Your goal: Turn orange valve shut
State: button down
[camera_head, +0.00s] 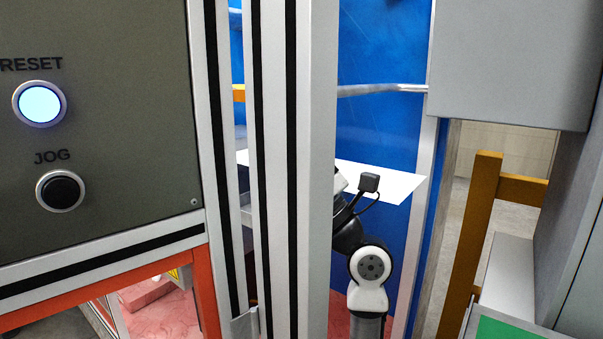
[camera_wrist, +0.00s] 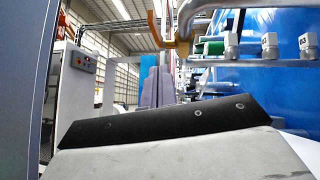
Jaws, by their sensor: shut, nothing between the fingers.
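An orange-brown lever-like part (camera_wrist: 181,45) shows at the top of the wrist view, beside metal pipework; it looks like the orange valve. An orange-yellow piece (camera_head: 238,93) also shows in the head view, in the gap between the aluminium posts; the rest of it is hidden. My gripper (camera_wrist: 165,122) fills the bottom of the wrist view as a grey body with a black front edge. It is shut and empty, and sits below and apart from the orange part. In the head view it is hidden behind the post.
Aluminium posts (camera_head: 315,170) stand in front of my arm in the head view. A blue wall panel (camera_head: 380,60) carries a metal pipe (camera_head: 385,90). A control panel (camera_head: 100,130) is at left, a grey box (camera_head: 510,60) at upper right. White labelled fittings (camera_wrist: 270,46) line the pipework.

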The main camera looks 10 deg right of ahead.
jog(key=r, duration=0.1)
jog(key=a+r, duration=0.1)
jog(key=r, duration=0.1)
jog(key=r+p, duration=0.1)
jog(key=r, duration=0.1)
jog(key=shift+w+a, duration=0.1)
jog(key=shift+a, duration=0.15)
jog(key=shift+w+r, duration=0.1)
jog(key=shift+r, duration=0.05)
